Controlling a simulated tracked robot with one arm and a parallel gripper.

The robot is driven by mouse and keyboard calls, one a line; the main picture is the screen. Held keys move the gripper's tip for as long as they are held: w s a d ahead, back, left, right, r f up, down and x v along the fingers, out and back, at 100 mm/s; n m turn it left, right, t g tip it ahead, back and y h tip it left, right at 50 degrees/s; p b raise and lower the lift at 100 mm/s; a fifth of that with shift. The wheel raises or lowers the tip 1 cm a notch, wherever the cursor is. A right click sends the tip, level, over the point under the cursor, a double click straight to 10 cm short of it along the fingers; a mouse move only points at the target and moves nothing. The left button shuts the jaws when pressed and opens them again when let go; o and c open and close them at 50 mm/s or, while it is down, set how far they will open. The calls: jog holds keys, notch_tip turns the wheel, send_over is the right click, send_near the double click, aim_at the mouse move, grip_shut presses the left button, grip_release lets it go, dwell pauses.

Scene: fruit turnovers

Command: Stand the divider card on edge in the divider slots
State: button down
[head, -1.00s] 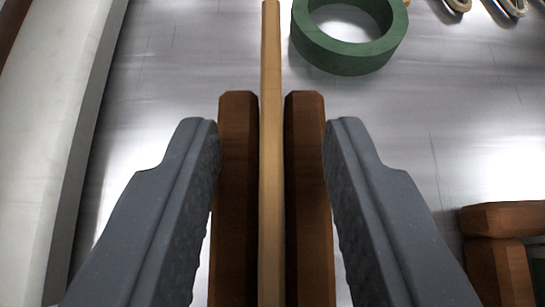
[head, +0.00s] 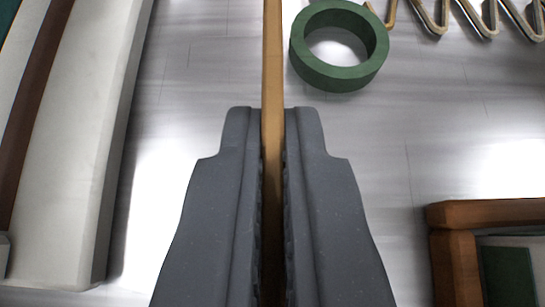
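The divider card shows edge-on as a thin tan strip (head: 272,60), running from the top of the head view down between my fingers. My gripper (head: 273,130) is closed on it, with one dark grey finger against each side. The card's far end lies beyond the top edge of the picture. Its lower part is dark and mostly hidden between the fingers. No divider slots can be made out now. The fingers cover the area under the card.
A green ring (head: 312,68) lies right of the card. A brown wooden frame (head: 480,212) stands at the lower right. A long white block with a brown strip fills the left (head: 75,160). Metal zigzag pieces (head: 475,18) lie at the upper right. Grey surface between them is clear.

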jog(key=shift+r, duration=0.55)
jog(key=s+d+p, duration=0.1)
jog(key=s, duration=0.4)
jog(key=s+d+r+p, duration=0.1)
jog(key=s, duration=0.4)
jog(key=s+d+p, duration=0.1)
jog(key=s+d, duration=0.1)
jog(key=s, duration=0.3)
jog(key=shift+s+r, duration=0.1)
jog(key=shift+r, duration=0.1)
jog(key=shift+s, duration=0.15)
